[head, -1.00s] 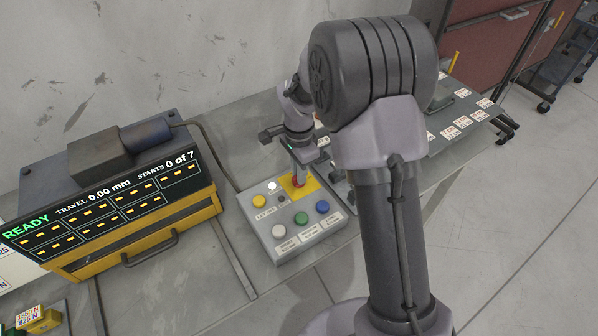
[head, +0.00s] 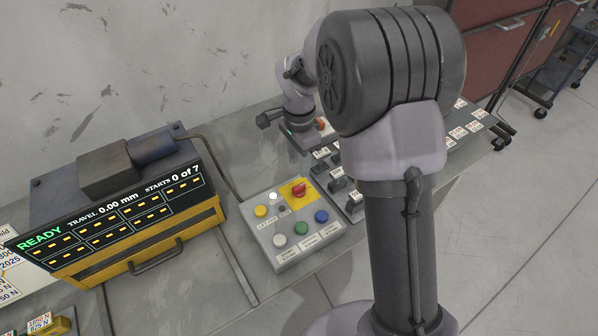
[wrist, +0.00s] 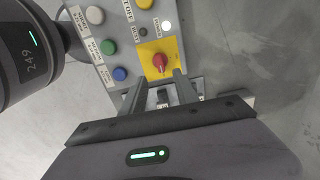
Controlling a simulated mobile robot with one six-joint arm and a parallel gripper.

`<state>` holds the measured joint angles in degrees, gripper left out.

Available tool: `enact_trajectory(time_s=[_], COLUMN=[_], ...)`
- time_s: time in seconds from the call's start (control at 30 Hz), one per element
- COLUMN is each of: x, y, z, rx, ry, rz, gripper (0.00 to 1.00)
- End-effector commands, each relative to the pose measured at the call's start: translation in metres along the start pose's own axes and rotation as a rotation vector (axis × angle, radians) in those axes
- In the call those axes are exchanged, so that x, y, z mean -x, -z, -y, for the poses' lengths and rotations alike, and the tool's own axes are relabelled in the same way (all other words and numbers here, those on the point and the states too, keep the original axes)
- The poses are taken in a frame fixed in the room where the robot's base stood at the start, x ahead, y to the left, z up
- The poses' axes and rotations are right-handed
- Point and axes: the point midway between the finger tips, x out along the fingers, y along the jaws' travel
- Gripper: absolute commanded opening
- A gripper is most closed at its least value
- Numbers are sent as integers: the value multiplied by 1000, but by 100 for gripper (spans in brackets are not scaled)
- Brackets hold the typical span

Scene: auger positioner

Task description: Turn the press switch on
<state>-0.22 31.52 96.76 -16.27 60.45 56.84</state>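A grey control box (head: 268,238) on the bench carries a red rotary knob (head: 299,190) on a yellow plate, several coloured buttons and a lit white lamp (head: 273,197). The knob also shows in the wrist view (wrist: 160,61). Small dark switches (head: 337,172) with white labels stand just right of the box; their labels are too small to read, so I cannot tell which is the press switch. My gripper (wrist: 160,76) is open and empty, its fingers apart near the knob's plate. One small switch (wrist: 163,97) shows between the fingers, but contact is unclear.
A display unit (head: 110,215) reading READY, 0.00 mm and STARTS 0 of 7 stands at left on the bench. My arm hides part of the bench at right. Red cabinets (head: 500,50) stand behind, and open floor lies right of the bench.

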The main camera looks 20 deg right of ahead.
Motion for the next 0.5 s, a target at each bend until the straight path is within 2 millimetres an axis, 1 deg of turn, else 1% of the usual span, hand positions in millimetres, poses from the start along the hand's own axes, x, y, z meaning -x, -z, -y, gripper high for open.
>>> enact_trajectory(time_s=[0.03,0.1,0.2,0.33,0.5], x=[23,44,66,82,85], y=[0,0,0,0,0], z=[1,1,0,0,0], rx=[-1,-1,-1,-2,-1], ry=[3,3,2,1,0], rz=[-1,0,-1,1,0], gripper=[36,36,36,36,36])
